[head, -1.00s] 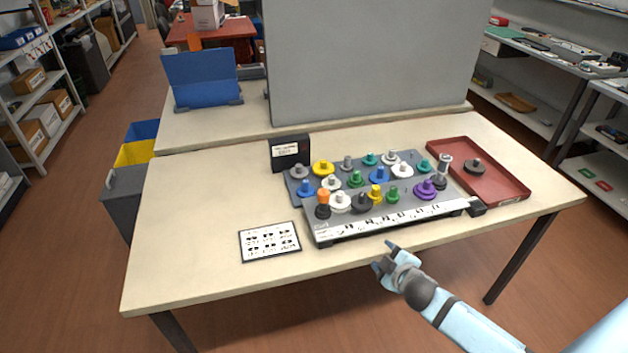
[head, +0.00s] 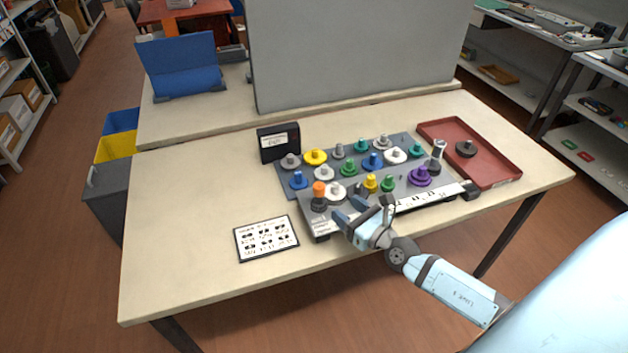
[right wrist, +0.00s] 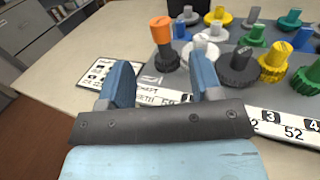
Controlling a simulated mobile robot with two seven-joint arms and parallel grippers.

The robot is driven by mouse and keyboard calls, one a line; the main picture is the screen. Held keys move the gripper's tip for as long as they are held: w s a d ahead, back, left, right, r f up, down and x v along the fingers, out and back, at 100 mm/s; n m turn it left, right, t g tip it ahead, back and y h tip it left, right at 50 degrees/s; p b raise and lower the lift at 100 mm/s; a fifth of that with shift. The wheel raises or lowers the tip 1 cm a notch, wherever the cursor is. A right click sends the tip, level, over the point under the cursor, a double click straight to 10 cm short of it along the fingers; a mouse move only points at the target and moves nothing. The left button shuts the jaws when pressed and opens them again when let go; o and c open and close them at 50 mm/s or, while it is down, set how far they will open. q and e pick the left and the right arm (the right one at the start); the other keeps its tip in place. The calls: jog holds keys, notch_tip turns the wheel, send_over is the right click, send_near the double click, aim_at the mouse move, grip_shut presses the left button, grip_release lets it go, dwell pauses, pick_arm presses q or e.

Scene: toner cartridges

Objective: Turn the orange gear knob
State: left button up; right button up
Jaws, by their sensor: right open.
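The orange gear knob (head: 319,189) stands upright at the front left corner of the grey gear board (head: 402,146), on top of a dark gear. My left gripper is not in any view.
Several coloured gears, such as a white one (head: 335,191) beside the knob, crowd the board. A printed card (head: 266,240) lies left of it. A black box (head: 279,143) stands behind, and a red tray (head: 497,158) lies right. The table's left side is clear.

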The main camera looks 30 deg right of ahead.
aim_at(315, 184)
jog(key=w, duration=0.3)
jog(key=w+a, duration=0.1)
jog(key=w, duration=0.3)
jog(key=w+p, duration=0.1)
jog(key=w, duration=0.3)
jog(key=shift+w+a, duration=0.1)
jog(key=shift+a, duration=0.15)
jog(key=shift+w, duration=0.5)
jog(key=c, duration=0.9)
jog(key=n+y+b, duration=0.1)
jog(key=b, duration=0.2)
jog(key=shift+w+f+b, duration=0.1)
jog(key=shift+f+b, duration=0.1)
jog(key=shift+b, duration=0.15)
jog(key=shift+a+r+y+b, duration=0.1)
jog(key=shift+r+y+b, duration=0.05)
jog(key=shift+y+b, duration=0.35)
jog(key=shift+r, duration=0.1)
